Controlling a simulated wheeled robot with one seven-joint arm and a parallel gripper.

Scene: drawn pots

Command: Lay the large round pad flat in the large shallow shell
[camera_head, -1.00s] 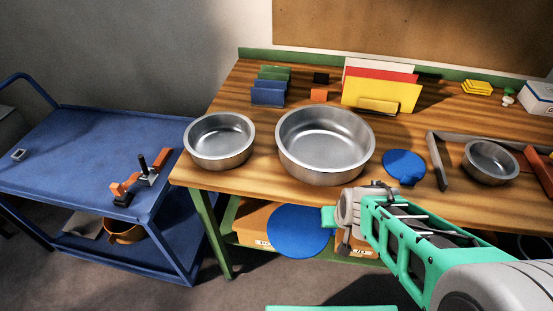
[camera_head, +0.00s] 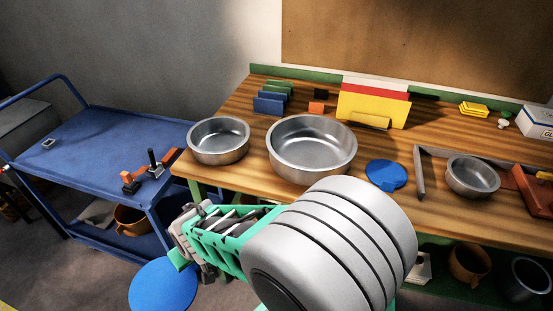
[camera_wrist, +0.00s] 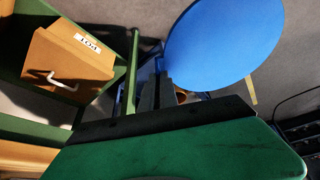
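A large round blue pad (camera_head: 163,288) hangs off the front of the workbench, low at the left of the head view. My gripper (camera_head: 183,256) is shut on its edge. In the wrist view the pad (camera_wrist: 225,45) reaches out beyond the fingers (camera_wrist: 156,92) as a flat blue disc. The large shallow shell (camera_head: 312,150), a wide metal pan, stands upright on the bench, empty, up and to the right of my gripper. A smaller blue disc (camera_head: 386,173) lies on the bench to the right of this shell.
A smaller metal pan (camera_head: 218,140) stands left of the large shell, and a small bowl (camera_head: 473,176) sits at the right beside grey bars. Upright coloured boards (camera_head: 372,105) stand behind. A blue cart (camera_head: 95,150) is at the left.

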